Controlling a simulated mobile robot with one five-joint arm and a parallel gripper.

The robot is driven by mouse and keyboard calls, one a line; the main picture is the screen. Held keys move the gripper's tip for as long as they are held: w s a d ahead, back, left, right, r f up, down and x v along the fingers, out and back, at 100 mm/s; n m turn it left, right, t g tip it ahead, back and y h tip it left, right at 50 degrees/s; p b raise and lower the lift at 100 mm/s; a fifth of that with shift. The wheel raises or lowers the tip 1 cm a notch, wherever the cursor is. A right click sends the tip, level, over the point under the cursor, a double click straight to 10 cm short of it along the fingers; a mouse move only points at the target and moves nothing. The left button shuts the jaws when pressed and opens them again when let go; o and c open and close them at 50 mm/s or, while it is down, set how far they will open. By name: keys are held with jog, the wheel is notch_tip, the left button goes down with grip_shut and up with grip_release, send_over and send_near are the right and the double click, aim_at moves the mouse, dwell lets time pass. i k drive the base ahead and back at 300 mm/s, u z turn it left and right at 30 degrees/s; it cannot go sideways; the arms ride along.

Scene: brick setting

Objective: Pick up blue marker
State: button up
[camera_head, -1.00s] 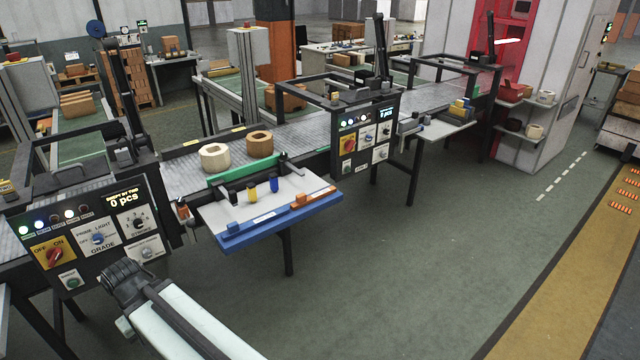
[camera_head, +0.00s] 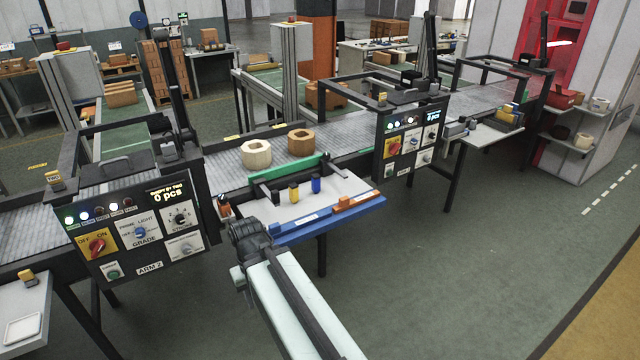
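The blue marker (camera_head: 316,184) is a short upright blue cylinder on the white tray table (camera_head: 345,190) with a blue front edge. A yellow marker (camera_head: 293,193) stands just to its left, and a small black piece (camera_head: 275,197) is farther left. My gripper (camera_head: 246,236) is at the dark end of my pale arm, in front of the tray's left front corner, left of and nearer than the blue marker. No fingertips can be made out, so its opening is unclear. The gripper appears apart from the marker.
A green strip (camera_head: 285,180) runs along the tray's back edge. An orange block (camera_head: 345,203) lies on the right front edge. Behind is a conveyor with a cream ring (camera_head: 257,154) and a brown ring (camera_head: 301,142). Control panels (camera_head: 135,228) flank the tray. Floor at right is clear.

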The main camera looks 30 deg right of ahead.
aim_at(315, 178)
jog(key=i, duration=0.9)
jog(key=u, duration=0.05)
